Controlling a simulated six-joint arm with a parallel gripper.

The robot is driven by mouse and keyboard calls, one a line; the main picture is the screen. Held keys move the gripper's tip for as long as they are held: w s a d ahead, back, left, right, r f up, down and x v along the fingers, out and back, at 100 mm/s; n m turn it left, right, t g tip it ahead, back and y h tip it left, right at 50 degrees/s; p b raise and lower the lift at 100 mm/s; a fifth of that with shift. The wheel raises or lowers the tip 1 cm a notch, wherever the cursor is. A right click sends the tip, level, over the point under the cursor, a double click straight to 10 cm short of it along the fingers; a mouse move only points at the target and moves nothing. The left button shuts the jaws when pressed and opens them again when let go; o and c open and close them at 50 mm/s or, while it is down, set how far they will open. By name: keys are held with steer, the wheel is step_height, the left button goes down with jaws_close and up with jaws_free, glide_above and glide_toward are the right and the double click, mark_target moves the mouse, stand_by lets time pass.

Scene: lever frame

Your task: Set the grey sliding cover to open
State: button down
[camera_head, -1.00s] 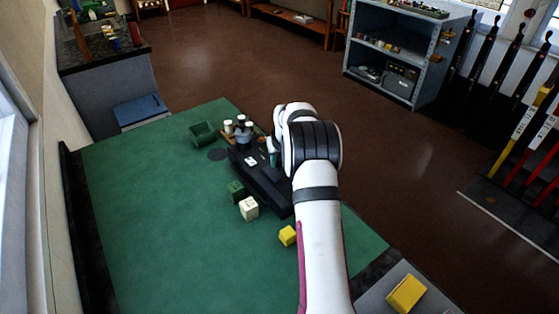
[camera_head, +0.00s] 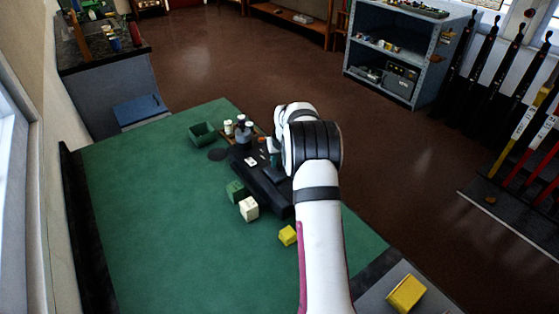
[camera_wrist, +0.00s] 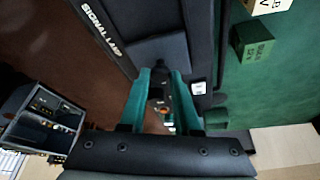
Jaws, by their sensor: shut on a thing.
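A long black lever frame (camera_head: 262,192) lies on the green table. Its label in the wrist view reads SIGNAL LAMP. The grey sliding cover (camera_wrist: 158,46) shows as a flat dark grey panel on the frame in the wrist view, and a little of it shows beside my arm in the head view (camera_head: 275,173). My gripper (camera_wrist: 164,78) has its teal fingers shut on a small dark handle (camera_wrist: 159,88) at the cover's near end. In the head view, my wrist hides most of the gripper (camera_head: 275,160) and the handle.
A green block (camera_head: 236,191), a white block (camera_head: 249,209) and a yellow block (camera_head: 287,235) sit by the frame's near end. A green bin (camera_head: 203,134) and a small tray with bottles (camera_head: 243,131) stand at its far end. The table's left side is clear.

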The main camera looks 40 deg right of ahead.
steer(key=s, duration=0.8)
steer(key=shift+s, duration=0.1)
steer(key=shift+f, duration=0.1)
steer(key=c, duration=0.6)
jaws_free()
steer(key=v, duration=1.6)
